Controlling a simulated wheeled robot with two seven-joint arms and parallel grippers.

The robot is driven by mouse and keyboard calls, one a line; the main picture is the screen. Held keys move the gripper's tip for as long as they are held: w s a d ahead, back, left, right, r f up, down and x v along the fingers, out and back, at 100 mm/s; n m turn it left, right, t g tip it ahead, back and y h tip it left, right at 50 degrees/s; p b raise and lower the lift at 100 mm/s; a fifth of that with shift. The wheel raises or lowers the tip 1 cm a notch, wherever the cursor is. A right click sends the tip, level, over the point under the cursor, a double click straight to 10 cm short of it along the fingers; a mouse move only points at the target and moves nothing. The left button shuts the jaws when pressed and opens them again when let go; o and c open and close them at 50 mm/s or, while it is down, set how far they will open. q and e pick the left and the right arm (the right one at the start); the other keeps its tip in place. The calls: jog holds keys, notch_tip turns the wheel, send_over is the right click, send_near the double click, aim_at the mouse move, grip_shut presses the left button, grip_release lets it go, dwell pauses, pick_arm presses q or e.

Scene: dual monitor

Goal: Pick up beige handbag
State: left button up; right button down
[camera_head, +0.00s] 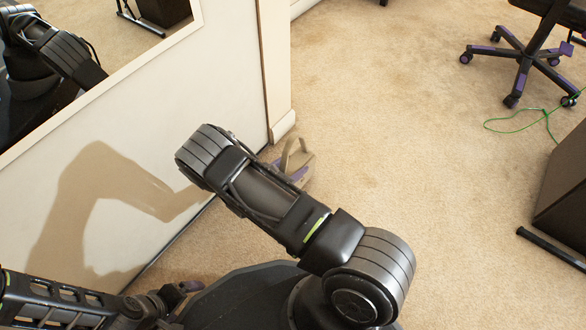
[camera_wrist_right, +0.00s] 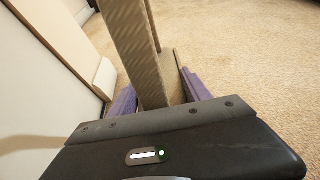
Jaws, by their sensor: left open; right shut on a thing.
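The beige handbag (camera_head: 293,152) is low beside the wall corner in the head view, partly hidden behind my right arm. In the right wrist view, a long beige strap-like part of the handbag (camera_wrist_right: 130,45) runs up between the purple fingers. My right gripper (camera_wrist_right: 158,97) is shut on the handbag. In the head view, only a bit of the right gripper's purple (camera_head: 300,174) shows beside the bag. My left gripper (camera_head: 180,296) is at the lower left, open and away from the bag, partly hidden among dark parts.
A white wall (camera_head: 225,60) with a mirror (camera_head: 110,35) stands close on the left. An office chair (camera_head: 525,60) is at the upper right, with a green cable (camera_head: 535,108) on the carpet. A dark box-like object (camera_head: 565,195) stands at the right edge. The middle carpet (camera_head: 400,120) is clear.

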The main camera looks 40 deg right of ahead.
aim_at(302, 147)
notch_tip(302, 147, up, 6)
jog(key=shift+r+p, duration=0.2)
jog(key=shift+p, duration=1)
pick_arm(q)
jog(key=r, duration=0.3)
jog(key=shift+s, duration=0.25)
jog(key=shift+f, duration=0.1)
pick_arm(e)
jog(key=shift+w, duration=0.1)
